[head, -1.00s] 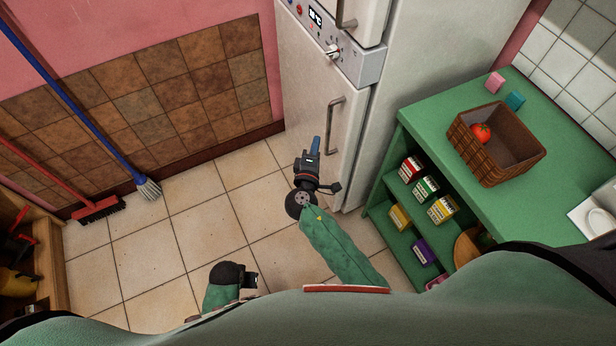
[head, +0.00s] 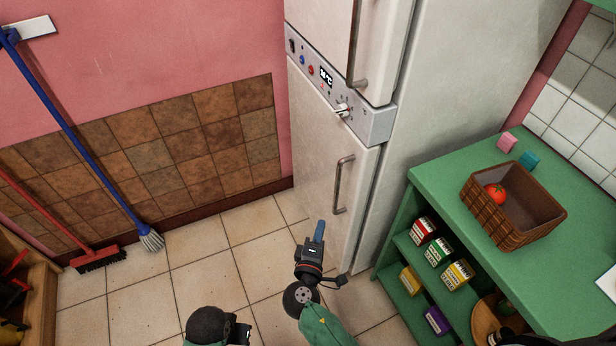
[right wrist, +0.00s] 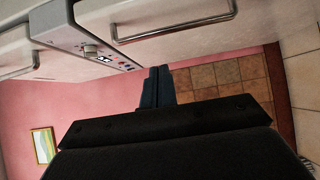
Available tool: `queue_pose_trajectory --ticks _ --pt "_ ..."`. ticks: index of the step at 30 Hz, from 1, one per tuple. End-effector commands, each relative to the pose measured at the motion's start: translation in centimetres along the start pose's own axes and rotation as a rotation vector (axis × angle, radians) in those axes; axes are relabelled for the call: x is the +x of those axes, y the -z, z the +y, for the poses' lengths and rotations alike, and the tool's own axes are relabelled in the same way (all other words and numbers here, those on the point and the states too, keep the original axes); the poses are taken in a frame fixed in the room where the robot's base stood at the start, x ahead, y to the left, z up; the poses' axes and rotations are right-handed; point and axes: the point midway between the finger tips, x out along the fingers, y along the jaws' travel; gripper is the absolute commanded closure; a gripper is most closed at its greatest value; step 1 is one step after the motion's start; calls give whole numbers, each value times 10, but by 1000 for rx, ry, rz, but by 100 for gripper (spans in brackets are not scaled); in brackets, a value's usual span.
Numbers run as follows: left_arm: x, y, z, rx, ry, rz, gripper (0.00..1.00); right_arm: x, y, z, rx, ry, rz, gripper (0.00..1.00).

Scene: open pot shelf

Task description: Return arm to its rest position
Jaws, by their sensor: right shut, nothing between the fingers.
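My right gripper (head: 319,232) is in front of the fridge's lower door in the head view, pointing up and away from me. Its blue fingers are together with nothing between them, and they also show closed in the right wrist view (right wrist: 158,84). The green sleeve of my right arm runs down to the bottom edge. My left arm shows only as a dark rounded joint (head: 210,326) at the bottom edge; I cannot make out its gripper's fingers.
The white fridge (head: 325,160) stands ahead, its doors shut. A green shelf unit (head: 440,185) at right holds a wicker basket (head: 490,218) with a tomato (head: 495,194), and several small boxes below. A blue mop (head: 85,145) and red broom (head: 95,256) lean left. Tiled floor (head: 205,285) is clear.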

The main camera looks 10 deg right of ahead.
Motion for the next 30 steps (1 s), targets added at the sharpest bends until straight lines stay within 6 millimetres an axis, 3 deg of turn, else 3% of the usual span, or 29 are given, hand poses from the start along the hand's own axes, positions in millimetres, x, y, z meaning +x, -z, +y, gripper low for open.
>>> queue_pose_trajectory --ticks 9,14,24,30 --pt "0 0 0 0 0 1 100 0 -6 -2 23 8 -33 100" --pt "0 0 0 0 0 1 100 -2 -19 -20 115 109 -106 100" --pt "0 0 0 -1 0 1 100 -15 -51 -68 435 505 -312 100" --pt "1 0 0 0 0 -1 100 -39 -65 -93 619 793 -429 100"
